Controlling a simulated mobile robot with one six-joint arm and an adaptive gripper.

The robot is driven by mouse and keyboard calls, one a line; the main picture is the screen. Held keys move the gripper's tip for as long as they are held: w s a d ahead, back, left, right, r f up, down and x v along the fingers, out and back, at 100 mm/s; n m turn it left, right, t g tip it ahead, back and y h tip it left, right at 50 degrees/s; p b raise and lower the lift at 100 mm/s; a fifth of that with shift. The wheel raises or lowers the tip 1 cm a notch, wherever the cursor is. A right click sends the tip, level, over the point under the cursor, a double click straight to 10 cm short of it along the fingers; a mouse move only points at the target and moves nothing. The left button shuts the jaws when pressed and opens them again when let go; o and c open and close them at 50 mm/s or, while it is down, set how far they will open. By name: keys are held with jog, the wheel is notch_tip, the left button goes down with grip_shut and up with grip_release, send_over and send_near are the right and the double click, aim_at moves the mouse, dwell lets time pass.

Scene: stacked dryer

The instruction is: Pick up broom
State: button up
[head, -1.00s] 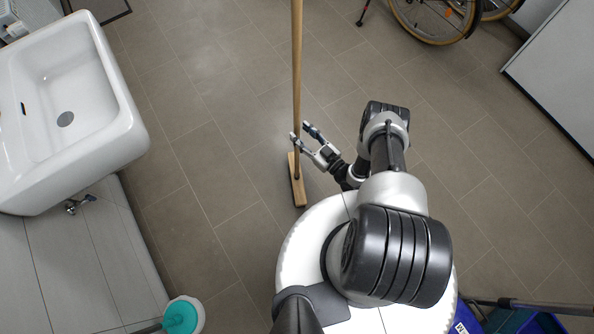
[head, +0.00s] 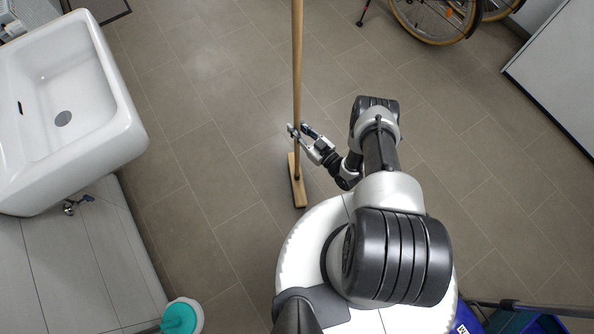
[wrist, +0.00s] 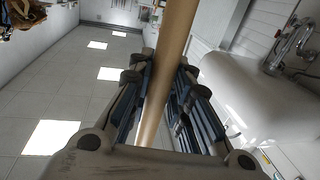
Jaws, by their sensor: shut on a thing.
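The broom (head: 297,80) has a long wooden handle and a flat wooden head. It stands upright, its head (head: 297,180) low near the floor in front of my base. My gripper (head: 298,131) is shut on the handle, above the broom head. In the wrist view the handle (wrist: 165,70) runs between the two fingers (wrist: 163,85), which close around it from both sides. The lower contact of the broom head with the floor cannot be made out clearly.
A white sink (head: 65,105) is on the left wall. A wheelchair (head: 440,15) stands at the top right. A teal and white container (head: 182,317) is at the bottom left, and a blue crate (head: 525,322) at the bottom right. The tiled floor around the broom is clear.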

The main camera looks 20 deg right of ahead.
aim_at(300, 96)
grip_shut()
jog(key=shift+r, duration=0.15)
notch_tip(300, 96, up, 20)
jog(key=p, duration=0.8)
jog(key=shift+o, duration=0.3)
grip_release()
grip_shut()
